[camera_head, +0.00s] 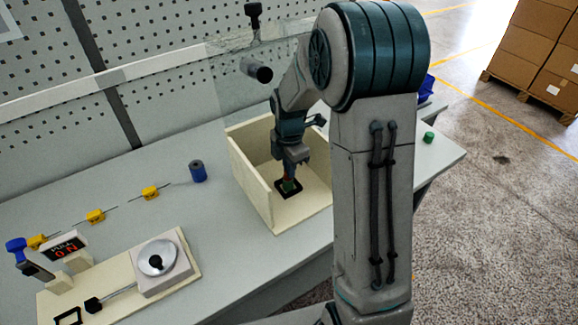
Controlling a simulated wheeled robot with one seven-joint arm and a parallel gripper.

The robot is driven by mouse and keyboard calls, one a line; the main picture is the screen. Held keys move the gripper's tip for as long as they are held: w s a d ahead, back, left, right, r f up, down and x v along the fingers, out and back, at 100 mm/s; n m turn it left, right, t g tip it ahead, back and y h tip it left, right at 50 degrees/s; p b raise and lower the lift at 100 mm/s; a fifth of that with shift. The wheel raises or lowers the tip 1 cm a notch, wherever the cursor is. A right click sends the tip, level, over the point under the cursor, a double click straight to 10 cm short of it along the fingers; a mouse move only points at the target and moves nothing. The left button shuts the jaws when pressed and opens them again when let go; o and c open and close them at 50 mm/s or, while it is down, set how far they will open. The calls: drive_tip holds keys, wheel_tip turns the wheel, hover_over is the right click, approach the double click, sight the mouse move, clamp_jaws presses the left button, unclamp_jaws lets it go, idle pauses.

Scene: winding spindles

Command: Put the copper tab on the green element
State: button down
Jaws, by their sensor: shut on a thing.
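My gripper (288,174) reaches down into an open cream box (250,173) on the grey table. A small reddish-brown piece, which looks like the copper tab (287,172), shows at its fingertips; the jaws are shut on it. Directly below is a small green element (291,187) on a dark square base (284,194) on the box floor. Whether the tab touches the green element cannot be told at this size.
A green cylinder (429,137) stands at the table's right. A blue cylinder (198,171) and several yellow blocks (150,193) on thin rods are left of the box. A dial unit (157,262) and a display reading "PULL 0 N" (65,246) stand front left.

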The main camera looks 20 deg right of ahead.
drive_tip(key=shift+f, duration=0.1)
drive_tip(key=shift+f, duration=0.15)
drive_tip(key=c, duration=1.6)
unclamp_jaws()
wheel_tip(320, 180, up, 8)
drive_tip(key=shift+b, duration=0.4)
drive_tip(key=s+r+m+t, duration=0.1)
drive_tip(key=s+r+m, duration=0.1)
drive_tip(key=s+m, duration=0.5)
drive_tip(key=s+r+m+t, duration=0.1)
drive_tip(key=s+r+m, duration=0.1)
drive_tip(key=s+m, duration=0.5)
drive_tip(key=s+r+m+t, duration=0.1)
drive_tip(key=s+r+m, duration=0.1)
drive_tip(key=s+m, duration=0.5)
drive_tip(key=shift+s+a+m, duration=0.25)
drive_tip(key=shift+m, duration=0.05)
